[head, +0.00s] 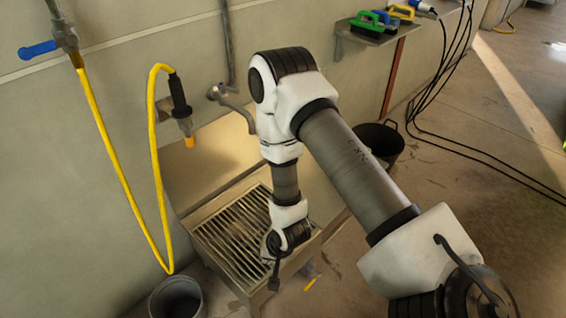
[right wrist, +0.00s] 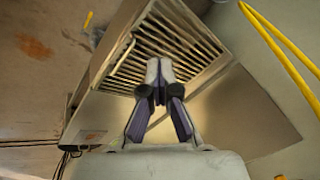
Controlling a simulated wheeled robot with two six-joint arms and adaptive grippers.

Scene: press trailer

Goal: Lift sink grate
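The sink grate (head: 232,232), a panel of parallel metal slats, lies in the top of the metal sink (head: 186,205) at the wall. The grate also shows in the right wrist view (right wrist: 190,38), beyond the fingertips. My right gripper (head: 274,284) points down over the right front part of the sink. The arm hides the grate's right part in the head view. My left gripper is not in view.
A yellow hose (head: 110,165) with a spray nozzle (head: 180,105) hangs at the left. A black bucket (head: 380,140) and black cables (head: 440,135) lie right. A wall shelf (head: 365,32) holds brushes. Floor is open at right.

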